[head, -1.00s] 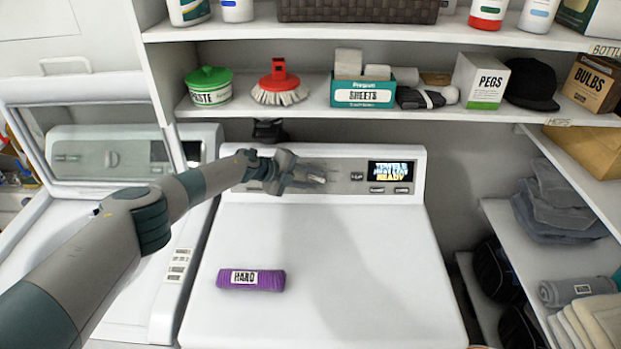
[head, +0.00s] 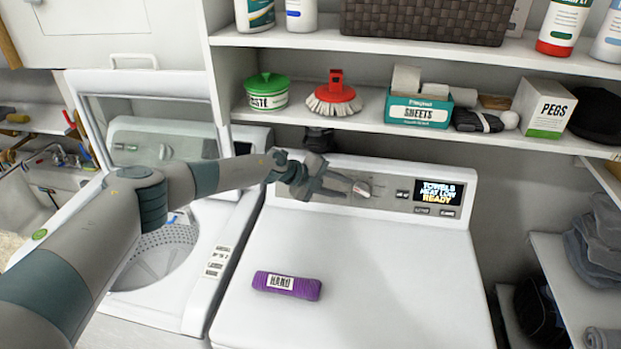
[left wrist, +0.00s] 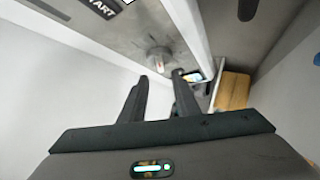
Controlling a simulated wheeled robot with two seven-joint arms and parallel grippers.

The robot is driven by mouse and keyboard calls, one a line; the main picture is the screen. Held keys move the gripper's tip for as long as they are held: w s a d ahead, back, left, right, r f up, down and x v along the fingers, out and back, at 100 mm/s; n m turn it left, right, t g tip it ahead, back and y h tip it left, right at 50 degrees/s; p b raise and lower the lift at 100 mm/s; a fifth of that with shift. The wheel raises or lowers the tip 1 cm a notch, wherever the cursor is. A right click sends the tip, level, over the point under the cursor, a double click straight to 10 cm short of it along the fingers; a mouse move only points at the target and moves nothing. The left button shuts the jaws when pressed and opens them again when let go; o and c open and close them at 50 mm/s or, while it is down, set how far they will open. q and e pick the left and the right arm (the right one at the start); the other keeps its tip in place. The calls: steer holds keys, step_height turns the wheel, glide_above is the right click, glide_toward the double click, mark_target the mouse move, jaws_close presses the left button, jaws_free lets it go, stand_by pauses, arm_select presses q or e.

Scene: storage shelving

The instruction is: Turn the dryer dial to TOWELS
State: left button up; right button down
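The white dryer (head: 350,250) stands in the middle of the head view. Its round dial (head: 362,189) sits on the back panel, with a pale mark on it. The dryer's display (head: 439,192) reads TOWELS, HEAT LOW, READY. My left gripper (head: 340,186) is just left of the dial, its fingers spread and pointing at it with a small gap. In the left wrist view, the dial (left wrist: 158,58) shows beyond the two parted, empty fingertips (left wrist: 160,78). My right gripper is not in view.
A purple roll (head: 287,285) lies on the dryer top. The shelf (head: 400,130) above holds a green-lidded tub (head: 267,92), a red brush (head: 335,95) and several boxes. An open washer (head: 165,250) stands at the left. The dryer top is otherwise clear.

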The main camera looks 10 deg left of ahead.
arm_select(q)
steer(key=b+v, duration=0.2)
steer(key=v, duration=0.9)
steer(key=shift+a+b, duration=0.15)
steer(key=shift+b, duration=0.15)
steer(key=shift+s, duration=0.15)
